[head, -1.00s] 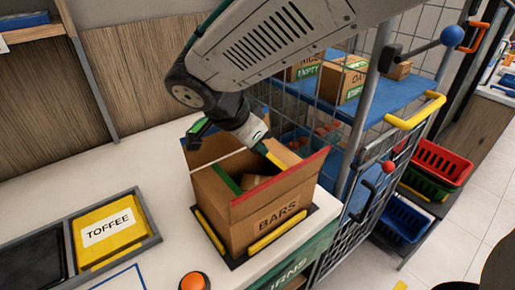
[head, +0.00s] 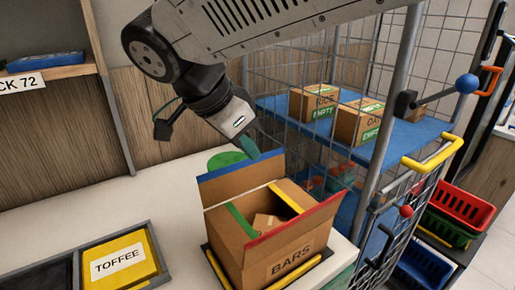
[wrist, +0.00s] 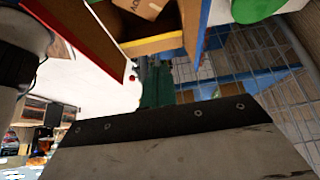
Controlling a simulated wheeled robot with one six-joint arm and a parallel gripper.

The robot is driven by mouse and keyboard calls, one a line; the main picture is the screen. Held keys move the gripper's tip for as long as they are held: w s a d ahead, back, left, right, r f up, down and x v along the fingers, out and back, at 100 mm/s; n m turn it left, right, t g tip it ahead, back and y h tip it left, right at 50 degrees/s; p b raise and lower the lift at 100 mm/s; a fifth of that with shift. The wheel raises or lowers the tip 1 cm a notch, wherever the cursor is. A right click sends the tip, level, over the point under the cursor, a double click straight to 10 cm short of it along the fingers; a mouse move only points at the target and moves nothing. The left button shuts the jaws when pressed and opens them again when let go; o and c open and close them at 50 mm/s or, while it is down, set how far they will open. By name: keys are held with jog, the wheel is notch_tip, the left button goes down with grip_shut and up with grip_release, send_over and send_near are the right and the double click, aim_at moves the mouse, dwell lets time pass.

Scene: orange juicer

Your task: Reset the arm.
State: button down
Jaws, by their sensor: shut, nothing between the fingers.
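My gripper (head: 248,147) is shut and empty, above the back edge of an open cardboard box marked BARS (head: 285,248). Its green fingers (wrist: 160,85) also show in the wrist view, with the box (wrist: 150,42) at the top of that picture. The box stands upright on a black tray with yellow edges (head: 218,272). Its flaps are open, with blue, red, green and yellow edges. A smaller brown item (head: 266,222) lies inside it. My arm reaches in from the top right of the head view.
A yellow TOFFEE box (head: 118,262) sits in a tray at the lower left. A green round thing (head: 226,159) is behind the gripper.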

jog(key=d+n+g+y, duration=0.1)
jog(key=d+n+g, duration=0.1)
jog(key=d, duration=0.9)
jog(key=s+d+f+n+y, duration=0.2)
jog(key=s+d+f+n, duration=0.2)
jog(key=s+d, duration=0.3)
jog(key=s+d+f+n+y, duration=0.2)
jog(key=s+d+f+n, duration=0.2)
jog(key=s+d, duration=0.4)
jog(key=shift+d+n, duration=0.6)
jog(key=shift+d, duration=0.65)
